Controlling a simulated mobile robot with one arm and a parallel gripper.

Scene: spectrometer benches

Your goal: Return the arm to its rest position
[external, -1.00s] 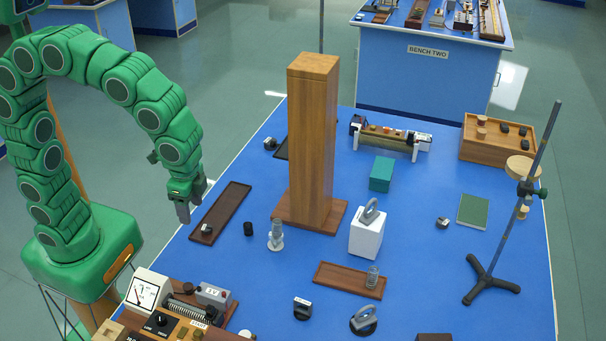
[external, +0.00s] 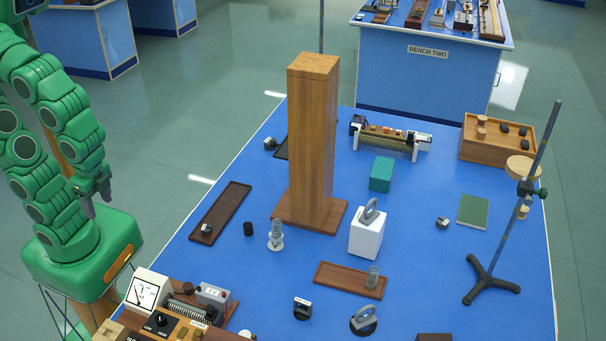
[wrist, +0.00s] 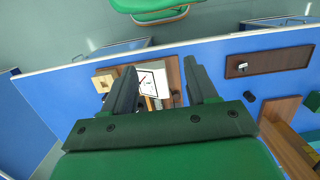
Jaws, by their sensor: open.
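My green arm is folded back over its own base at the left of the external view, clear of the blue bench top (external: 255,285). My gripper (external: 98,203) hangs downward beside the bench's left edge, close to the arm's lower links. In the wrist view my gripper (wrist: 168,85) shows its two dark fingers spread apart with nothing held between them. The white meter (wrist: 154,78) shows beyond and between the fingers, partly hidden by them.
A tall wooden column (external: 314,140) stands mid-bench. A dark tray (external: 219,212) lies near the left edge. The meter unit (external: 147,290) and a wooden circuit board sit at the near left corner. A stand (external: 490,275) is at right. Open floor lies left of the bench.

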